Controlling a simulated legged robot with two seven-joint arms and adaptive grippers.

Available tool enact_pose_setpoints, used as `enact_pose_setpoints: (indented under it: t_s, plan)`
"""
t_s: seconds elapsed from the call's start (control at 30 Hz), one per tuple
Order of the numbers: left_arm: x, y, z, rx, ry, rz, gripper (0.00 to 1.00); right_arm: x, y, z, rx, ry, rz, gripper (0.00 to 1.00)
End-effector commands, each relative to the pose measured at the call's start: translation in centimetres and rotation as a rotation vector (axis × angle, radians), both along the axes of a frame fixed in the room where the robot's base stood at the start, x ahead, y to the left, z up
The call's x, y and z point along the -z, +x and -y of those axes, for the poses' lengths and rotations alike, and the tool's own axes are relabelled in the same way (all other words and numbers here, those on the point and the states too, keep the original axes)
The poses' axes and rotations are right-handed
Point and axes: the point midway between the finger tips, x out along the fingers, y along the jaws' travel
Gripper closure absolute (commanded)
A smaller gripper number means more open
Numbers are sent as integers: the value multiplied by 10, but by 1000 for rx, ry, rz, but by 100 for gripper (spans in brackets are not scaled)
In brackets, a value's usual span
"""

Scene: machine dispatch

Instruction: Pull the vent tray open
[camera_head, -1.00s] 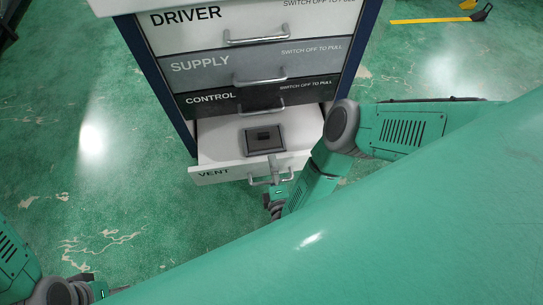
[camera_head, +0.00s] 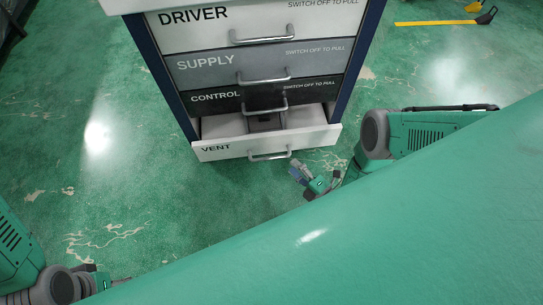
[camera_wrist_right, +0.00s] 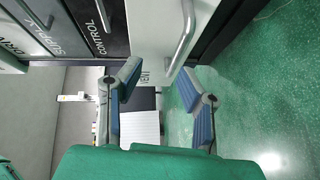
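The vent tray (camera_head: 215,153) is the lowest drawer of the cabinet, white, and stands partly out. Its metal handle (camera_head: 270,155) is on the front, and it also shows in the right wrist view (camera_wrist_right: 185,38). A dark square module (camera_head: 264,123) lies in the tray, partly hidden under the control drawer. My right gripper (camera_head: 297,174) is to the right of the handle and apart from it. In the right wrist view its two blue-padded fingers (camera_wrist_right: 160,82) are spread with nothing between them. My left gripper (camera_head: 104,284) is at the lower left, its fingers mostly hidden.
Above the tray are the control drawer (camera_head: 215,98), the supply drawer (camera_head: 205,65) and the driver drawer (camera_head: 195,33), all shut and with handles. Open green floor (camera_head: 90,190) lies around the cabinet. A yellow-and-black object (camera_head: 440,23) lies at the upper right.

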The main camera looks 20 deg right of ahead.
Motion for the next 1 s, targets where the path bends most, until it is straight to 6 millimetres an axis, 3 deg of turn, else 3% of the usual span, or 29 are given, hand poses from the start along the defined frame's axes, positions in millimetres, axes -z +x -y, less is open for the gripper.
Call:
enact_pose_setpoints:
  t_s: [0.13, 0.27, 0.8, 1.0]
  plan:
    - [-2, 0, 0, 0, 0, 0, 49, 17, -25, 18, -180, -4, -33, 68]
    - [0, 0, 0, 0, 0, 0, 49, 22, -27, 17, -225, -3, -45, 68]
    - [37, 0, 0, 0, 0, 0, 49, 38, 61, -33, -221, -1, -42, 68]
    - [45, 0, 0, 0, 0, 0, 49, 41, 81, -45, -221, -2, -44, 68]
